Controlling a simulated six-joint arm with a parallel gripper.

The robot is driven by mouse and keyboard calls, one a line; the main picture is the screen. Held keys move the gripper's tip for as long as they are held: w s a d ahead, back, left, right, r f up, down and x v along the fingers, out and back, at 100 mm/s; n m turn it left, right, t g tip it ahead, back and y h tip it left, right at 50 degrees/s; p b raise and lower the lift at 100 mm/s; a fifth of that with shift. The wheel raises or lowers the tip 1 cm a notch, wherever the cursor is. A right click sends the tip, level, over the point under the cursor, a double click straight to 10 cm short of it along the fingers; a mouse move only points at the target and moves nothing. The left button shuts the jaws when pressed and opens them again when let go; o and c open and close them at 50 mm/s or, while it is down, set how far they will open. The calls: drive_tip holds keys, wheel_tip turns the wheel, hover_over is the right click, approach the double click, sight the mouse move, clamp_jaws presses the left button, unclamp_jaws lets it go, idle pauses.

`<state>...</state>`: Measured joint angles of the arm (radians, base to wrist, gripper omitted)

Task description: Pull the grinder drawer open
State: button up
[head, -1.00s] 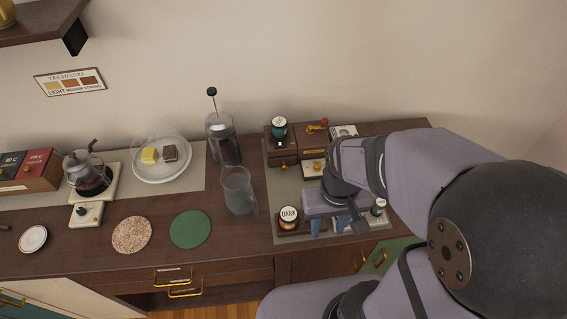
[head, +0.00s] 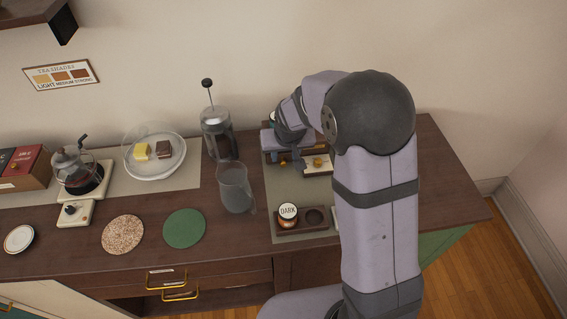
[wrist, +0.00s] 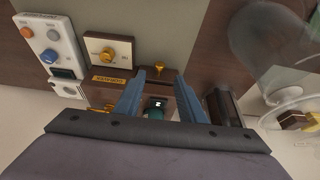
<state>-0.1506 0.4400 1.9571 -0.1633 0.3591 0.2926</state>
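The grinder is a dark wooden box with a teal top (wrist: 155,113), seen in the wrist view between my fingers. Its drawer's small brass knob (wrist: 160,68) shows between and slightly beyond the fingertips, with no visible contact. My gripper (wrist: 160,77) is open, its two blue fingers spread and empty. In the head view my gripper (head: 284,163) is over the grinder at the back of the counter and hides most of it. How far the drawer stands out cannot be told.
A cream box with a brass knob (head: 318,162) stands right of the grinder. A French press (head: 217,138) and a glass pitcher (head: 235,188) stand to the left. A jar marked DARK (head: 288,213) sits in a wooden tray in front. The mat (head: 285,185) between is clear.

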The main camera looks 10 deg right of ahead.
sight(283, 163)
drive_tip(key=shift+f, duration=0.1)
drive_tip(key=shift+p+x, duration=0.95)
drive_tip(key=shift+x, duration=2.5)
